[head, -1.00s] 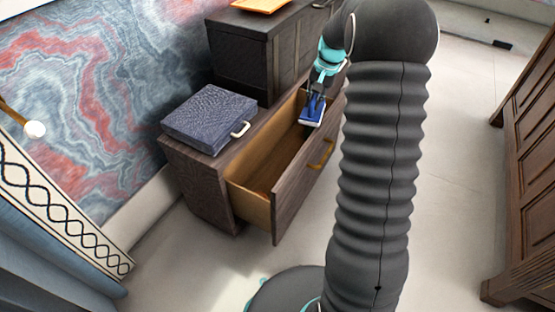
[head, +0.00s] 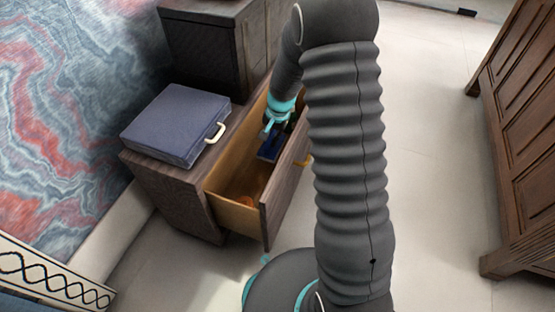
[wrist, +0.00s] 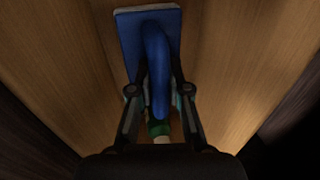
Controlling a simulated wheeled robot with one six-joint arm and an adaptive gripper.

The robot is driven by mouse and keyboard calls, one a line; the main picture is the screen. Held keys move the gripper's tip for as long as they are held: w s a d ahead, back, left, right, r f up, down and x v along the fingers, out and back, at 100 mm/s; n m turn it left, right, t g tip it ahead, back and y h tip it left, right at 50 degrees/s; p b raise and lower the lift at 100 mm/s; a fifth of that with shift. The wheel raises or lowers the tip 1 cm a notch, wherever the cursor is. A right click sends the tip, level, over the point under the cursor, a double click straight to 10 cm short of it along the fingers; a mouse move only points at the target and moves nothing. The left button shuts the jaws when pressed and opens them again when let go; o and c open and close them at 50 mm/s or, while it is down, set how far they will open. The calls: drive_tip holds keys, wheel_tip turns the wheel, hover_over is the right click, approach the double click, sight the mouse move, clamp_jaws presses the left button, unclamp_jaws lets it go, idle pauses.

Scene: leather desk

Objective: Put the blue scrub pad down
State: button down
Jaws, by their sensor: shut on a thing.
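The blue scrub pad (head: 268,154) is inside the open drawer (head: 232,217), toward its far end in the head view. In the wrist view the pad (wrist: 126,40) is a flat blue block with a raised, curved blue handle (wrist: 158,62). My gripper (head: 275,131) reaches down into the drawer. In the wrist view its two fingers (wrist: 159,92) stand either side of the handle, shut on it. The wooden drawer floor lies beneath the pad; I cannot tell whether the pad touches it.
A green item with a pale end (wrist: 158,129) shows below the handle in the wrist view. A blue-grey case (head: 175,122) lies on the cabinet (head: 180,195) beside the drawer. My arm hides part of the drawer front.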

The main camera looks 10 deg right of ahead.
drive_tip(key=f, duration=0.4)
drive_tip(key=shift+a+f+b, duration=0.2)
drive_tip(key=shift+f+b, duration=0.15)
drive_tip(key=shift+b, duration=0.05)
drive_tip(key=shift+f+b, duration=0.4)
drive_tip(key=shift+f, duration=1.7)
drive_tip(key=shift+d+f, duration=0.1)
drive_tip(key=shift+f, duration=0.05)
drive_tip(key=c, duration=1.1)
unclamp_jaws()
